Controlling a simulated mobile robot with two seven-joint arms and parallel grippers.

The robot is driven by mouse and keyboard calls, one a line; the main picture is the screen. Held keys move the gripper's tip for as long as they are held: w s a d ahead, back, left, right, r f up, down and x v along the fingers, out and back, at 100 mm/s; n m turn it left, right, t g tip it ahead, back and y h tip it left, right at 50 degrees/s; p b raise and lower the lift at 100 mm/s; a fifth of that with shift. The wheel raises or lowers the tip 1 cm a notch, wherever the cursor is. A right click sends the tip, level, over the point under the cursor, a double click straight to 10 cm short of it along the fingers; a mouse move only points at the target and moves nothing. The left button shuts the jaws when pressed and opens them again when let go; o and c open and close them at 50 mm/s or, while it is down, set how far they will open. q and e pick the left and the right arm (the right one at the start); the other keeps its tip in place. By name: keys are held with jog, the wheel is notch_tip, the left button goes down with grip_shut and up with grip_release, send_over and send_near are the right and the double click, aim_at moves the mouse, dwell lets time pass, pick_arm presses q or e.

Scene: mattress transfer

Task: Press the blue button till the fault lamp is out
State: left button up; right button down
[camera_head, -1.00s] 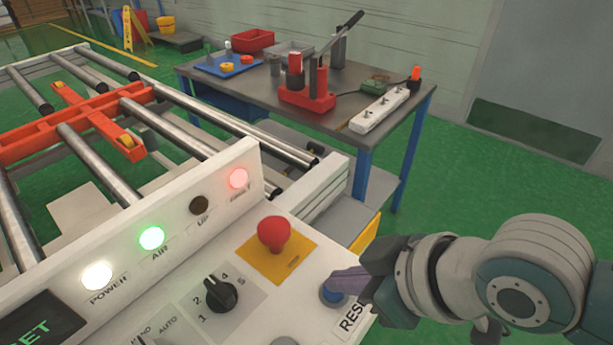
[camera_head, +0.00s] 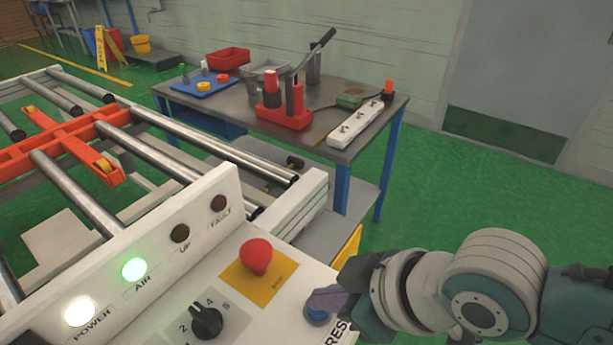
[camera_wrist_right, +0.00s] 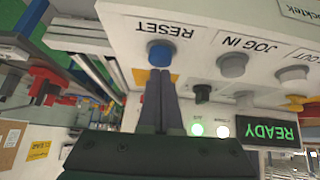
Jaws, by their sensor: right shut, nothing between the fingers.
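The fault lamp (camera_head: 218,203) on the panel's upright face is dark. The blue button (camera_head: 317,314) is at the right of the sloping panel, by the RESET label; it also shows in the wrist view (camera_wrist_right: 161,54). My right gripper (camera_head: 322,300) is shut and empty, its fingertips right at the blue button and hiding part of it in the head view. In the wrist view the closed fingertips (camera_wrist_right: 160,73) lie just at the button's edge; I cannot tell whether they touch it. My left gripper is out of view.
A red stop button (camera_head: 256,256) and a black selector knob (camera_head: 206,321) are left of the blue button. The power lamp (camera_head: 80,312) is white and the air lamp (camera_head: 134,270) green. A display (camera_wrist_right: 267,133) reads READY. A workbench (camera_head: 225,110) stands behind.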

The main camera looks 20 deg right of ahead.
notch_tip(320, 180, up, 3)
jog(key=shift+w+a+r+p, duration=0.15)
jog(key=shift+p, duration=0.75)
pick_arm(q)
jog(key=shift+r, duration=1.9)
pick_arm(e)
jog(key=v, duration=0.9)
jog(key=shift+s+d+f, duration=0.2)
jog(key=shift+s+f, duration=0.05)
jog(key=shift+f, duration=0.1)
